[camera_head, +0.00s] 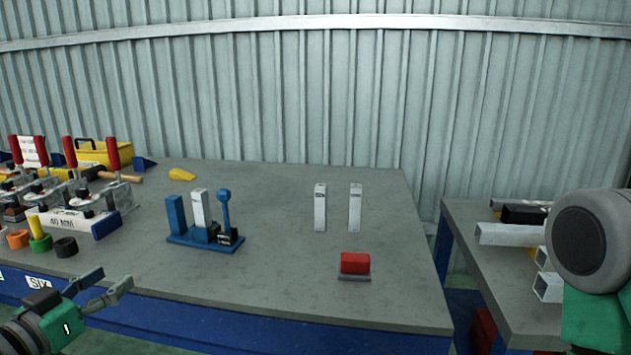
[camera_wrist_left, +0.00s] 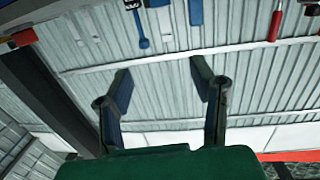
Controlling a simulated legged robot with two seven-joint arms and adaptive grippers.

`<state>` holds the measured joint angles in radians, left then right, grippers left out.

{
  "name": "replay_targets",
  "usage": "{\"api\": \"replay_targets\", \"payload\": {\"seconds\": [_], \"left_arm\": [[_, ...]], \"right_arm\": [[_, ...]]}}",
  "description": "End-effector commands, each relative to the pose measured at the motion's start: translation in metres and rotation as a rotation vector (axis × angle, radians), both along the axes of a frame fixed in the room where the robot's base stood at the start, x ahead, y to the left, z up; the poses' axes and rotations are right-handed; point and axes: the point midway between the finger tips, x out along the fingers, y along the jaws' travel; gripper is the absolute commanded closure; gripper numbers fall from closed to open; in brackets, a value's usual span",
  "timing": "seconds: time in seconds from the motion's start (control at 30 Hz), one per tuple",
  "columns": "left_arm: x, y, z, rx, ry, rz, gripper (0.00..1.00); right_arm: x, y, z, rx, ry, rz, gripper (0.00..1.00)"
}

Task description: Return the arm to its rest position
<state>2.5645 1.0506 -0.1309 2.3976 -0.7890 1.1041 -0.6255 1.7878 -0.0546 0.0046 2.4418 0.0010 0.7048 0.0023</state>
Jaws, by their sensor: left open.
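My left gripper (camera_head: 108,283) is at the lower left of the head view, in front of the workbench's front edge. Its two fingers are apart and nothing is between them. In the left wrist view the left gripper (camera_wrist_left: 160,85) shows its spread fingers, with corrugated wall behind the empty gap. A rounded grey and green part of my right arm (camera_head: 590,250) fills the right edge of the head view; its fingers are out of view.
A second table (camera_head: 480,262) at right holds metal tubes (camera_head: 512,234). The workbench's front middle is clear.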

Motion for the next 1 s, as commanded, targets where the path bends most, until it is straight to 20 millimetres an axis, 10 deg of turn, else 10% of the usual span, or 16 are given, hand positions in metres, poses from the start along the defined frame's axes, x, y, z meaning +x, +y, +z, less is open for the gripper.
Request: {"api": "replay_targets", "payload": {"seconds": [0.57,1.0], "left_arm": [[-0.034,-0.045,-0.116,0.026,0.509,-0.062,0.5],[-0.208,-0.101,-0.276,0.137,1.307,0.04,0.5]], "right_arm": [[0.001,0.0,0.007,0.0,-0.003,0.0,0.6],[0.001,0.0,0.017,0.0,-0.003,0.0,0.6]]}}
